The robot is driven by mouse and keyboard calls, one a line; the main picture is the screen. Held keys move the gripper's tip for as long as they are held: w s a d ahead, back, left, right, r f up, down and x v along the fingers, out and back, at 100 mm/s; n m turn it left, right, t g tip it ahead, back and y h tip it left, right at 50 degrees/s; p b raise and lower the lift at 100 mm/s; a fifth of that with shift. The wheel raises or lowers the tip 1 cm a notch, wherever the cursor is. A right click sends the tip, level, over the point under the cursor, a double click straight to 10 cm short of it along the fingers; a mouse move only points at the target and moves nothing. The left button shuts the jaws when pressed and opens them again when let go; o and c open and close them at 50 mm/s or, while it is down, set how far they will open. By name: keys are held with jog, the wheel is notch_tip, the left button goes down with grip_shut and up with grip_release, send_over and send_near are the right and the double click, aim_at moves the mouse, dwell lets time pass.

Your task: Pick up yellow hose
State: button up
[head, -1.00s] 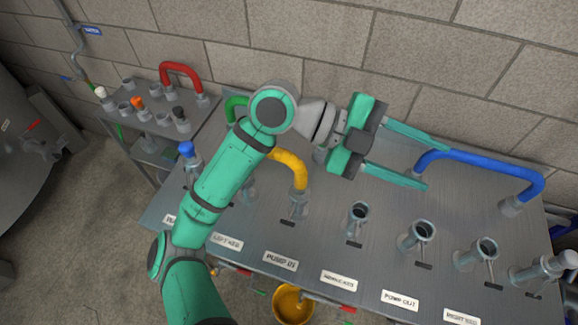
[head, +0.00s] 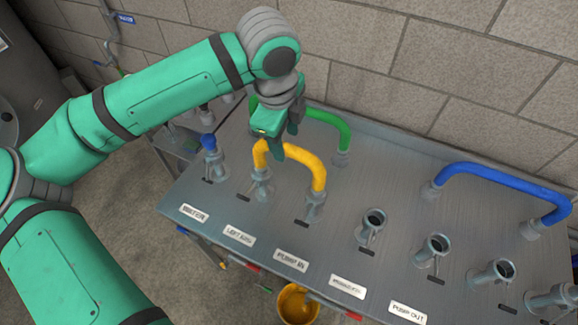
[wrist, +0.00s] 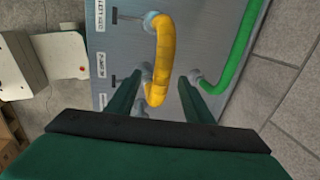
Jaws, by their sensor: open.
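The yellow hose (head: 301,157) is an arch joining two grey ports on the sloping metal bench, above the LEFT KEG and PUMP IN labels. My gripper (head: 276,150) points down at it, over the left half of the arch, and partly hides it. In the wrist view, the yellow hose (wrist: 163,45) runs down between the two spread green fingers of my gripper (wrist: 160,84). The jaws are open and do not clasp the hose. I cannot tell how far down the fingers reach beside it.
A green hose (head: 328,118) arches close behind the yellow one. A blue hose (head: 500,172) spans ports at the right. A blue-capped port (head: 209,145) stands to the left. Several open ports line the bench (head: 350,190). A yellow bucket (head: 297,305) is below. A block wall stands behind.

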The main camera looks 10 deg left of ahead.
notch_tip(320, 180, down, 10)
jog(key=w, duration=0.2)
jog(key=shift+w+d+r, duration=0.15)
jog(key=shift+d, duration=0.15)
jog(key=c, duration=1.1)
